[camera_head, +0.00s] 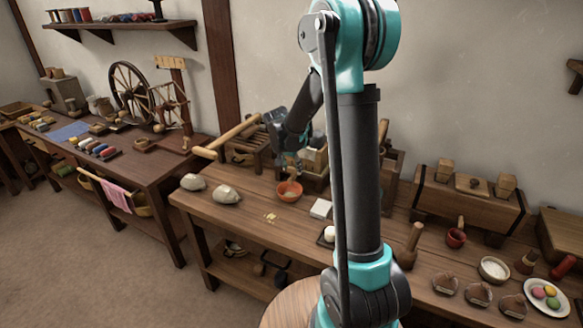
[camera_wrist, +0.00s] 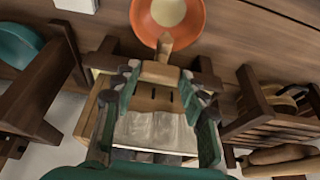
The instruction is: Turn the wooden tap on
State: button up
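The wooden tap seems to be the pale wooden spout (camera_wrist: 165,43) with a short crosspiece (camera_wrist: 160,72) behind it, on the front of a wooden box (camera_wrist: 150,98) in the wrist view. The spout points toward an orange bowl (camera_wrist: 193,14) with pale contents. My gripper (camera_wrist: 160,73) has its fingers apart, one on each side of the crosspiece; I cannot tell whether they touch it. In the head view my gripper (camera_head: 291,160) is at the box, just behind the orange bowl (camera_head: 289,190).
Slatted wooden racks (camera_wrist: 272,112) stand close on one side of the box, with a teal round thing (camera_wrist: 20,44) on the other. A wooden mallet handle (camera_head: 240,129) sticks out nearby.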

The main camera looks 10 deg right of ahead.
jog(key=c, duration=0.6)
jog(key=shift+n, duration=0.4)
jog(key=n+y, duration=0.1)
jog(key=n, duration=0.1)
jog(key=shift+d+n+t, duration=0.15)
jog(key=shift+n+t, duration=0.15)
jog(key=n+y, duration=0.1)
jog(key=n, duration=0.2)
jog(key=shift+d+n+y, duration=0.1)
jog(key=shift+n+y, duration=0.3)
jog(key=n+y, duration=0.1)
jog(key=n, duration=0.1)
jog(key=n+y, duration=0.1)
jog(key=n, duration=0.2)
jog(key=shift+d, duration=0.1)
jog(key=n, duration=0.2)
jog(key=n+g+y, duration=0.1)
jog(key=n, duration=0.2)
jog(key=shift+w+g, duration=0.1)
jog(key=shift+g, duration=0.2)
jog(key=shift+n+y, duration=0.3)
jog(key=shift+n, duration=0.2)
